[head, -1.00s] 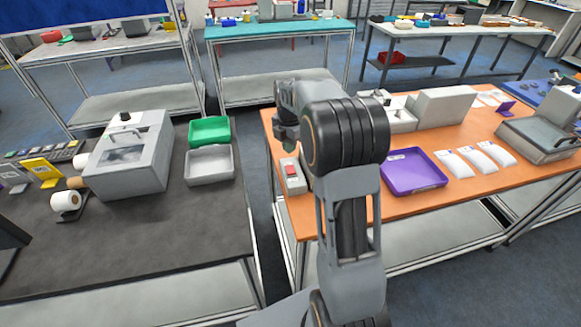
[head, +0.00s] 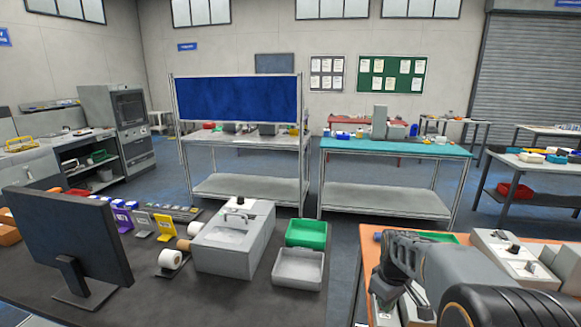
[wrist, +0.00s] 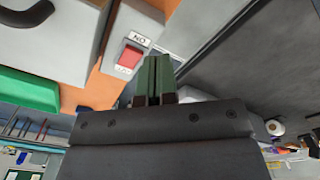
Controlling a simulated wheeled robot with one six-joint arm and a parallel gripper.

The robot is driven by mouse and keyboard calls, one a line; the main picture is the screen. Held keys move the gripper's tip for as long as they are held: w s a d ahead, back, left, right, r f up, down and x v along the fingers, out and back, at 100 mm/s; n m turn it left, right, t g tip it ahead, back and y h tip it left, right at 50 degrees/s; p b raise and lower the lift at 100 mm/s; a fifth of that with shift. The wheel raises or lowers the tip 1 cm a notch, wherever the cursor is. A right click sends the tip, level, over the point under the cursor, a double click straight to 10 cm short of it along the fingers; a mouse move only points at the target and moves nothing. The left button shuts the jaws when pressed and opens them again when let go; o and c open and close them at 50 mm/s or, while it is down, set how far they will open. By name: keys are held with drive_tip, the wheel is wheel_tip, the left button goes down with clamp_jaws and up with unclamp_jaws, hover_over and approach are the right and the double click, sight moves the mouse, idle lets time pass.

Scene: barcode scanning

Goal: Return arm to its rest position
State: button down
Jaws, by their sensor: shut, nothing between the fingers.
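My arm (head: 470,285) shows at the lower right of the head view, folded over the orange-topped table (head: 368,250). In the wrist view my gripper (wrist: 153,62) has its two green fingers pressed together with nothing between them. A red rocker switch (wrist: 130,57) on a pale box, with an "ON" label, lies just left of the fingertips in that view. The fingers appear apart from it, though the exact gap cannot be told. In the head view the arm hides much of the orange table.
A dark-topped table at left holds a monitor (head: 70,240), a grey box-shaped machine (head: 235,238), a green tray (head: 306,233) and a grey tray (head: 298,268). A teal table (head: 400,147) stands behind. Floor (head: 340,215) shows between the tables.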

drive_tip(key=s+a+r+m+t, duration=0.2)
drive_tip(key=s+a+m, duration=0.1)
drive_tip(key=s, duration=0.4)
drive_tip(key=s+a+r+m+t, duration=0.1)
drive_tip(key=s+a+r+m, duration=0.2)
drive_tip(key=s, duration=0.4)
drive_tip(key=shift+s+a+r+t, duration=0.2)
drive_tip(key=shift+a+r+t, duration=0.2)
drive_tip(key=shift+a, duration=0.15)
